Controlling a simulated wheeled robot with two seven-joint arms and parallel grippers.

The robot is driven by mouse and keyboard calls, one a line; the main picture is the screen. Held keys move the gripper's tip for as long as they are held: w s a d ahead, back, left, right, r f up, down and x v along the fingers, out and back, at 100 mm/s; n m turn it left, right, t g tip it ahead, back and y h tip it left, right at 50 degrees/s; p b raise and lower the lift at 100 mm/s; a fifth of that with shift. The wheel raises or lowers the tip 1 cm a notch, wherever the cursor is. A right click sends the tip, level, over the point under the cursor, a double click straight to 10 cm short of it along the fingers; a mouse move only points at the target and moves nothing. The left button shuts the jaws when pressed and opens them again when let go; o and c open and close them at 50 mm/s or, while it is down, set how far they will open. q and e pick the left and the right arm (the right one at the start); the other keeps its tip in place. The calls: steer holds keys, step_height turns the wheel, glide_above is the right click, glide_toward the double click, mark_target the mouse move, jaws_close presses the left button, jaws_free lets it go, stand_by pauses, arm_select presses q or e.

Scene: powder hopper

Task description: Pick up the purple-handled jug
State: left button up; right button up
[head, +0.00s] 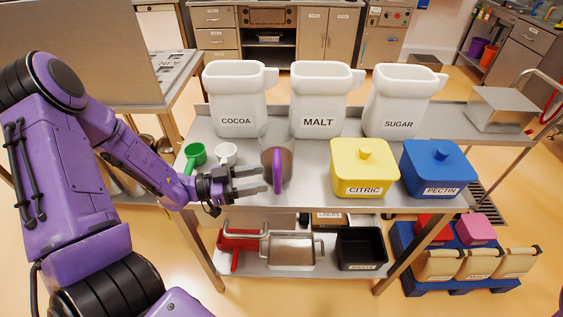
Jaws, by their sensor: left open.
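My right gripper is not in view.
Behind the jug stand white bins labelled COCOA (236,100), MALT (318,100) and SUGAR (396,102). A yellow CITRIC box (362,170) and blue PECTIN box (437,168) stand right of it.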

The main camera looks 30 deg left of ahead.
mark_target(278, 178)
arm_select(q)
steer(key=x, duration=0.3)
steer(key=p+x, duration=0.1)
steer(key=x, duration=0.1)
steer(key=shift+s+d+f, duration=0.2)
steer(key=shift+d+f, duration=0.05)
steer(key=shift+d, duration=0.15)
steer(key=shift+w+d, duration=0.2)
steer(key=shift+w, duration=0.1)
jaws_close()
steer(key=shift+r, duration=0.1)
